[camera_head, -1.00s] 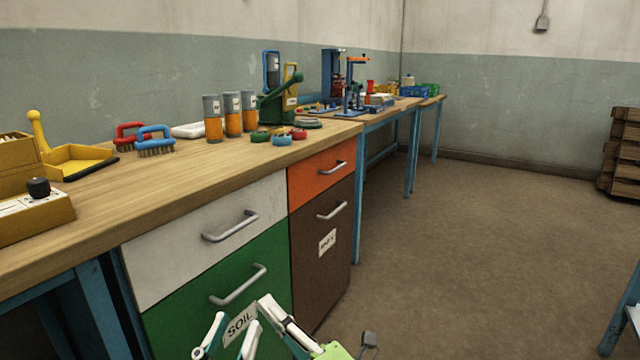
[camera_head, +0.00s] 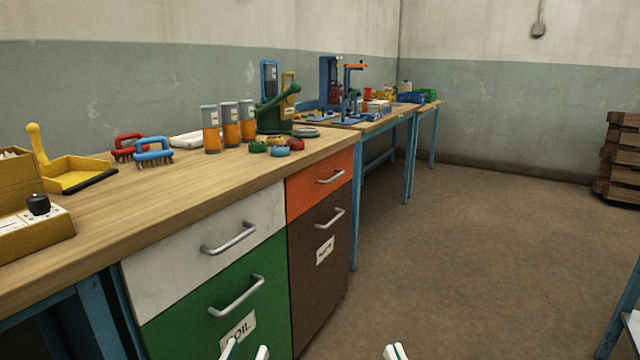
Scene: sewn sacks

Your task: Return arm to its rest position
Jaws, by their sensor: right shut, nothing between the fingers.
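My left gripper (camera_head: 246,351) shows only its two white and teal fingertips at the bottom edge of the head view.
The wooden workbench (camera_head: 130,207) with white, orange and brown (camera_head: 320,275) drawers fills the left side. Brushes, orange-filled jars (camera_head: 211,130) and a dustpan (camera_head: 75,175) stand on it. The floor (camera_head: 480,270) is clear. Stacked pallets (camera_head: 618,160) stand far right.

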